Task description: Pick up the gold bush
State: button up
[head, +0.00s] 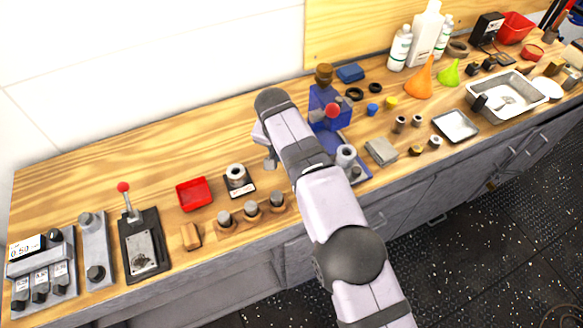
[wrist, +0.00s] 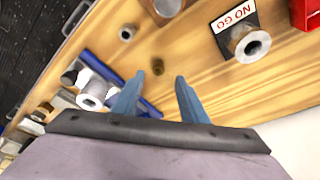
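My gripper (wrist: 160,78) is open in the wrist view, with its two blue fingers apart and pointing over the bench top. A small brownish-gold bush (wrist: 158,66) shows just beyond the gap between the fingertips.
A NO GO block (wrist: 232,25) with a grey bush on it stands nearby, beside a red tray (head: 194,193). A wooden rack with grey posts (head: 250,208) lies along the front edge. The blue press (head: 325,100) stands close on the right.

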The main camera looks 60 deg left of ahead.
jog(key=shift+w+f+p, duration=0.2)
jog(key=shift+f+p, duration=0.25)
jog(key=shift+p+x, duration=0.85)
jog(key=shift+x, duration=1.3)
grip_shut()
